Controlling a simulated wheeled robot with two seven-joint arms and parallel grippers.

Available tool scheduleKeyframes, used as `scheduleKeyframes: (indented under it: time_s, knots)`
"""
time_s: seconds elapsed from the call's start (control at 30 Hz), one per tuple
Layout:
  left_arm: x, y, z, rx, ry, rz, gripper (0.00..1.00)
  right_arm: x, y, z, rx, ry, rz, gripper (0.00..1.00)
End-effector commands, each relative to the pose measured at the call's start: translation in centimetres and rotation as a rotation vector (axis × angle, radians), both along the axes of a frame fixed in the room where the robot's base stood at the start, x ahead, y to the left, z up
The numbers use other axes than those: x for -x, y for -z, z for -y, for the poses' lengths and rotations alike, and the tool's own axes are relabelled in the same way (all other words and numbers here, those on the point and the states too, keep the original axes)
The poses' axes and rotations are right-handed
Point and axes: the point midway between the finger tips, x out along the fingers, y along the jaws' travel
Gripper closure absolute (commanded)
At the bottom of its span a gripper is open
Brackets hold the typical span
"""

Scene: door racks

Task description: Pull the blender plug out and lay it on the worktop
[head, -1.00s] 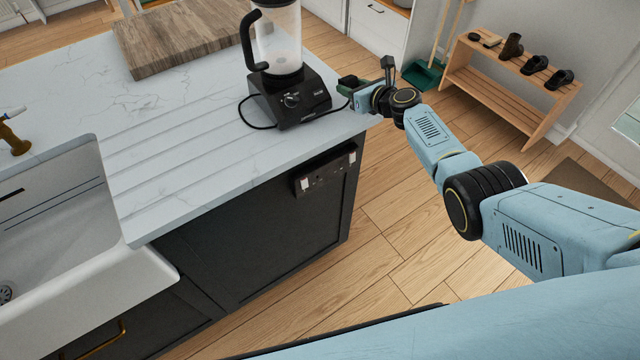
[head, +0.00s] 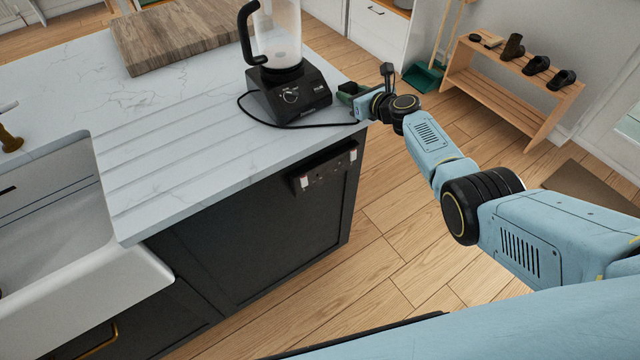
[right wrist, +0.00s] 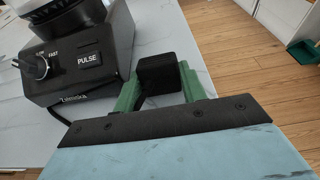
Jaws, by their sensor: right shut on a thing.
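The black blender (head: 288,95) stands upright on the pale worktop (head: 190,150), near its right end. My right gripper (head: 350,93) is just to the right of the blender base, at the worktop's right edge. In the right wrist view its green fingers (right wrist: 158,84) are shut on a black block, the plug (right wrist: 162,73). The plug is out of the outlet panel. I cannot tell whether it touches the worktop. The black cord (head: 243,110) loops around the left of the blender and runs along its front towards my gripper. My left gripper is not in view.
An outlet panel (head: 327,172) is on the dark cabinet side below the worktop edge. A wooden board (head: 178,35) lies at the back and a white sink (head: 60,230) is at the left. The grooved worktop in front of the blender is clear.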

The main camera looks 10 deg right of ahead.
Motion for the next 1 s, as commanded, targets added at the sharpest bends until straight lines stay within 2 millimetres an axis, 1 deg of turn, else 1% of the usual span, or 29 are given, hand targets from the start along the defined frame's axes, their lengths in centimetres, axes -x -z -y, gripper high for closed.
scheduleKeyframes:
  time_s: [0.07, 0.1, 0.27, 0.3, 0.53, 0.67, 0.77, 0.87, 1.0]
  knots:
    - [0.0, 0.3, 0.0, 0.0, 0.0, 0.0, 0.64, 0.0, 0.2, 0.0, 0.0, 0.0, 0.001, 0.95]
    - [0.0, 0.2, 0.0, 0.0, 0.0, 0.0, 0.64, 0.0, 0.2, 0.0, 0.0, 0.0, 0.001, 0.56]
    - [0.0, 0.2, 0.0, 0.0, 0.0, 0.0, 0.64, 0.0, 0.1, 0.0, 0.001, 0.0, 0.001, 0.35]
    - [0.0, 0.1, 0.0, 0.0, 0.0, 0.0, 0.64, 0.0, 0.1, 0.0, 0.001, 0.0, 0.001, 0.33]
    - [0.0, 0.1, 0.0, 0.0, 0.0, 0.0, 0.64, 0.0, 0.2, 0.0, 0.001, 0.0, 0.0, 0.33]
    - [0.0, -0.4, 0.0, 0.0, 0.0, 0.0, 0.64, 0.4, 0.0, 0.2, 0.0, 0.0, -0.001, 0.33]
    - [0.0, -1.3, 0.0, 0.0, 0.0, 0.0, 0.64, 1.2, -0.4, 0.4, 0.001, 0.0, -0.001, 0.33]
    - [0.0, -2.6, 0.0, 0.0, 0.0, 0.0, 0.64, 2.3, -0.9, 0.9, 0.002, 0.002, -0.001, 0.33]
    - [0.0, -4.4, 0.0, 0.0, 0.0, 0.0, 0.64, 4.6, -1.7, 1.7, 0.002, 0.001, -0.001, 0.33]
